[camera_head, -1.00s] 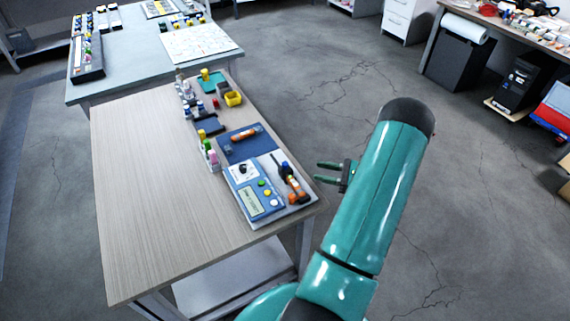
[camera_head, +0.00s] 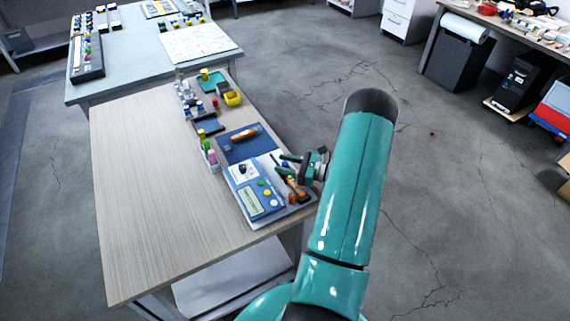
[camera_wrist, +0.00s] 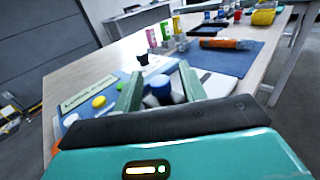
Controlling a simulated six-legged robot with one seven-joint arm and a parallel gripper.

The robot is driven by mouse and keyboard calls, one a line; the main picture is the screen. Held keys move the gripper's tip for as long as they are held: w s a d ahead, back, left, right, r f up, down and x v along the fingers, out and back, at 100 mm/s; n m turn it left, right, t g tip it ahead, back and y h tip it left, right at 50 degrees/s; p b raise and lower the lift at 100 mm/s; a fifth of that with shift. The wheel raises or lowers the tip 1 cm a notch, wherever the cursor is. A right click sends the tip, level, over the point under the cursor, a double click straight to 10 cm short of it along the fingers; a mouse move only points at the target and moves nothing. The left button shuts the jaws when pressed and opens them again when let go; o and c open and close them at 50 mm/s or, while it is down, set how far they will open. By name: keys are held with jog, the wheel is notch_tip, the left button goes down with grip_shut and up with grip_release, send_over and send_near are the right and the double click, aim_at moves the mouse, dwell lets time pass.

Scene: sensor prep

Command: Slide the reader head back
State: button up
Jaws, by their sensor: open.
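The blue and white reader unit (camera_head: 257,199) lies at the near right corner of the wooden table, with a screen and coloured buttons. On its right side is a dark and orange part (camera_head: 296,188), partly covered by my gripper (camera_head: 284,165); I cannot tell for sure whether this is the reader head. My gripper is open, just above that side. In the wrist view, a blue-topped knob (camera_wrist: 158,83) shows between the fingers of my gripper (camera_wrist: 158,71). I cannot tell whether the fingers touch it. The reader unit's screen (camera_wrist: 88,94) is at left there.
A blue mat (camera_head: 235,148) with an orange tool (camera_head: 244,132) lies behind the unit. Bottles (camera_head: 210,154), a yellow bin (camera_head: 233,98) and a green tray (camera_head: 211,83) stand farther back. The wooden table's left part (camera_head: 150,190) is clear.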

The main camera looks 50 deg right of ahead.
grip_shut()
jog(key=w, duration=0.2)
jog(key=w+d, duration=0.1)
jog(key=w, duration=0.1)
jog(key=w+d, duration=0.1)
jog(key=w, duration=0.1)
jog(key=shift+w, duration=0.3)
grip_release()
jog(key=shift+w, duration=0.2)
jog(key=shift+s, duration=0.2)
jog(key=v, duration=1.3)
jog(key=shift+s+d, duration=0.25)
jog(key=shift+s, duration=0.05)
